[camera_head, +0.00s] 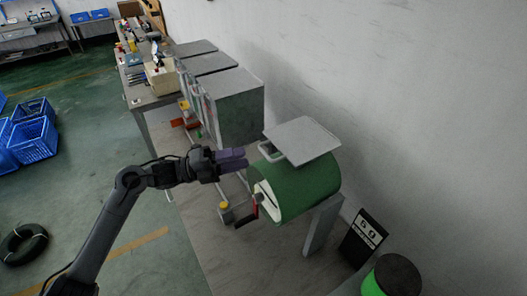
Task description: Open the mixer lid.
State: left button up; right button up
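The mixer is a green rounded drum (305,188) right of centre, with a pale front face. Its flat grey lid (302,139) lies over the top of the drum, and a light loop handle (268,152) sticks out at the lid's left edge. My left gripper (246,160) comes in from the left. Its purple fingers point right and end just short of the handle. The fingers look close together, and whether there is a gap between them is unclear. I see nothing held in them. My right gripper is not in view.
A grey box-shaped machine (236,105) stands just behind my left gripper. A red-handled part (248,213) is at the drum's front. A black sign (363,238) and a black-topped green drum (397,275) are at lower right. Blue crates (33,139) stand on the floor at left.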

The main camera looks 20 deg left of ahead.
aim_at(265, 153)
pick_arm(q)
jog(key=shift+p+x, duration=1)
jog(key=shift+x, duration=2.75)
grip_shut()
